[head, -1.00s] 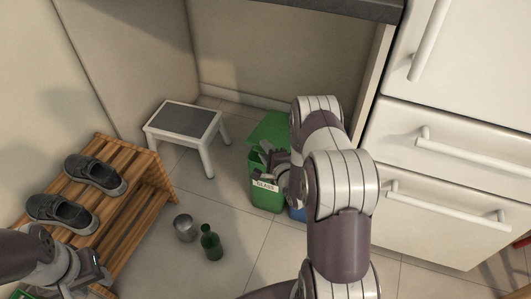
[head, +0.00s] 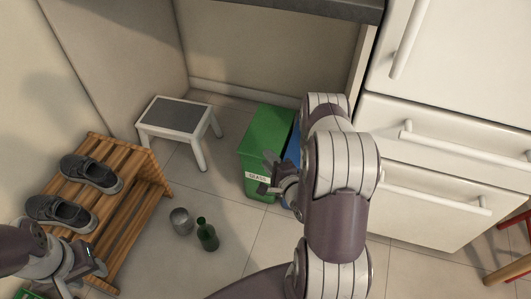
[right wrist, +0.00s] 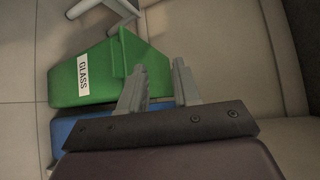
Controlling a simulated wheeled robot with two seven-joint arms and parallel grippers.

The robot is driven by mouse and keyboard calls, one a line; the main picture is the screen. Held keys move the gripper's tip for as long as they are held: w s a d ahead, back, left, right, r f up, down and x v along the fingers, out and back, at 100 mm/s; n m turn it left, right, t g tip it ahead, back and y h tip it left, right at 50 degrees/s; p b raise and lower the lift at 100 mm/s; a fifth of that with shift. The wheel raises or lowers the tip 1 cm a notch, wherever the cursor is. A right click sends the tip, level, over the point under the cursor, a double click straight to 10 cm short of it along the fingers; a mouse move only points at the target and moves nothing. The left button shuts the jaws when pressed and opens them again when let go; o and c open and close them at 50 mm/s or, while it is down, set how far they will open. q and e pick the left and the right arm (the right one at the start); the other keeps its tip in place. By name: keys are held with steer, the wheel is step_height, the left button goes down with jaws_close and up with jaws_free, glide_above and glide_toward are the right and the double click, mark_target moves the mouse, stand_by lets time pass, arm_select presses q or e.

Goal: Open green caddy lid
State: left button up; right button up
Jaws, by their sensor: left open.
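The green caddy (head: 268,135) stands on the floor under the counter, with a white GLASS label (head: 257,177) on its front. Its top looks like one smooth green face in the head view. The right wrist view shows the caddy (right wrist: 82,85) with an angled green flap (right wrist: 130,52); how far the lid stands up is unclear. My right gripper (head: 266,173) is at the caddy's front, by the label. In the right wrist view its fingers (right wrist: 159,70) are apart with nothing between them; contact cannot be told. My left gripper (head: 88,262) is open and empty, beside the shoe rack.
A blue caddy (head: 293,152) stands right of the green one, partly hidden by my right arm. A step stool (head: 178,116), a metal cup (head: 181,221) and a green bottle (head: 207,235) stand left. A wooden rack (head: 145,215) holds shoes. White drawers (head: 430,200) bound the right.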

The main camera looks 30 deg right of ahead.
steer(key=p+v, duration=0.2)
steer(key=v, duration=0.4)
stand_by(0.3)
stand_by(0.6)
